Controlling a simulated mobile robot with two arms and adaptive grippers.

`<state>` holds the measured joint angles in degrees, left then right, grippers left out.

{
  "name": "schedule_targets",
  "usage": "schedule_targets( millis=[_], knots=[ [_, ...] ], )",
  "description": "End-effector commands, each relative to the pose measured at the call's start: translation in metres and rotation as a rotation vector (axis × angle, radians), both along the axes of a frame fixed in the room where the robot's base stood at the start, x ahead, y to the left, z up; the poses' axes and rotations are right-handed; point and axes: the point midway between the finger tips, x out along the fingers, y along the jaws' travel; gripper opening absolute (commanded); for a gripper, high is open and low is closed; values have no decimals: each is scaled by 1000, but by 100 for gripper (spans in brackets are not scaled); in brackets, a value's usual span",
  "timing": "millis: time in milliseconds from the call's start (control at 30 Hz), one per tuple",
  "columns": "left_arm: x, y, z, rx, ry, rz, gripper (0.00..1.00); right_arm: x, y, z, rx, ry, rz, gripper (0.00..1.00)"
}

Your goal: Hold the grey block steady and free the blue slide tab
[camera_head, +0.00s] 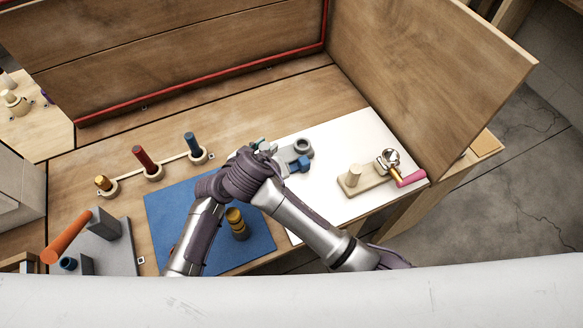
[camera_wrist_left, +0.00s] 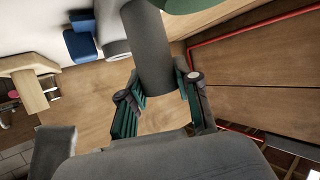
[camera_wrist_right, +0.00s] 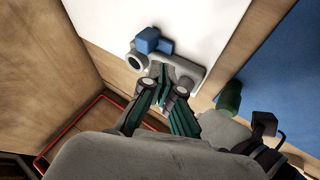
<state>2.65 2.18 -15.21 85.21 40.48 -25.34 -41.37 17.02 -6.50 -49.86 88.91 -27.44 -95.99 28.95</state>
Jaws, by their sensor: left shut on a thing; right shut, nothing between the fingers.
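The grey block (camera_head: 292,152) lies on the white sheet with a round ring at its far end, and the blue slide tab (camera_head: 302,164) sits beside the ring. The tab shows in the left wrist view (camera_wrist_left: 80,46) and in the right wrist view (camera_wrist_right: 152,42). My right gripper (camera_wrist_right: 165,87) is shut and empty, close over the block beside the tab.
A blue mat (camera_head: 170,215) with a yellow and brown stack (camera_head: 237,224) lies under my crossing arms. Pegs on a wooden rail (camera_head: 172,160) stand left. A wooden stand with a pink handle (camera_head: 411,178) is right. A raised wooden panel (camera_head: 425,80) bounds the table.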

Motion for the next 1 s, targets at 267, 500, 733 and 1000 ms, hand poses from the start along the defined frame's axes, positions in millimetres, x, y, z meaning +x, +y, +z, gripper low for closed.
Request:
schedule_targets(
  millis=[267,500,733,1000],
  knots=[
    [-1,1,-2,2,3,0,0,25,-16,-38,-6,2,-2,0],
    [-1,1,-2,2,3,0,0,44,-26,-67,-6,2,-2,0],
    [-1,0,-2,2,4,-1,0,50,-29,-76,-4,2,-2,0],
    [-1,0,-2,2,4,-1,0,50,-29,-77,-4,2,-2,0]
  ],
)
